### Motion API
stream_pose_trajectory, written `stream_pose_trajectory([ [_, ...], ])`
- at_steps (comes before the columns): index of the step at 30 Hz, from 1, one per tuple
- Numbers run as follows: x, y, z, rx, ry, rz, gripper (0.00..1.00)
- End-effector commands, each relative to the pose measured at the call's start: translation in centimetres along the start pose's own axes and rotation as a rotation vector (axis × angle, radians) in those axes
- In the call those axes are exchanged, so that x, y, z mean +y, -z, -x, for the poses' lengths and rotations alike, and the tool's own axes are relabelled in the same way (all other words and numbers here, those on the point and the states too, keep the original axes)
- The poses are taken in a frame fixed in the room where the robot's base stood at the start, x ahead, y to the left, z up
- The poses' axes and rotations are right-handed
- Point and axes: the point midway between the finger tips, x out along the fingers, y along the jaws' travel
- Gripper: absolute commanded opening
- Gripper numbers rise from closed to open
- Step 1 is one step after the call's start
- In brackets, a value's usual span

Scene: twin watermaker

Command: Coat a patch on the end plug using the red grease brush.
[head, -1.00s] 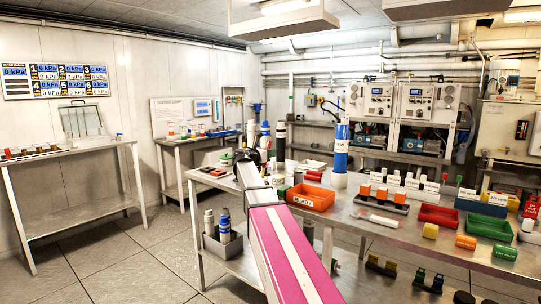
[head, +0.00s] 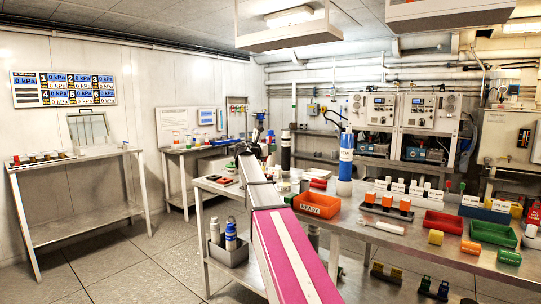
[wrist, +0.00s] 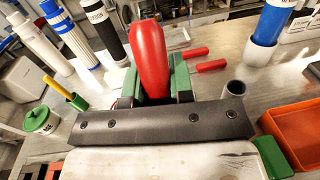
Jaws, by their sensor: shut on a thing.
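My gripper (wrist: 152,85) has green fingers and is shut on a thick red handle, which I take to be the red grease brush (wrist: 149,55). The handle rises between the fingers, above the metal table; its bristles are not visible. In the head view my arm hides the gripper and the brush. I cannot pick out the end plug for certain.
White, blue and black cylinders (wrist: 103,30) stand at the left, by a green-lidded pot (wrist: 42,119) and a green cup (wrist: 78,102) with a yellow handle. At right are an orange READY tray (head: 316,205) and a tall blue cylinder (head: 346,155). Bare table shows between.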

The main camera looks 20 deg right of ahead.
Motion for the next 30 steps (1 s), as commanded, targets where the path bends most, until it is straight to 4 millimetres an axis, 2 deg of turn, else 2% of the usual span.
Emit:
stream_pose_trajectory([
  [4,0.5,-1.3,-0.5,-0.001,-0.001,-0.001,0.00],
  [9,0.6,-1.9,-0.6,-0.001,-0.001,0.000,0.00],
  [27,0.6,-1.9,-0.5,0.000,-0.001,0.000,0.00],
  [30,0.5,-1.2,0.0,0.001,-0.003,0.001,0.00],
])
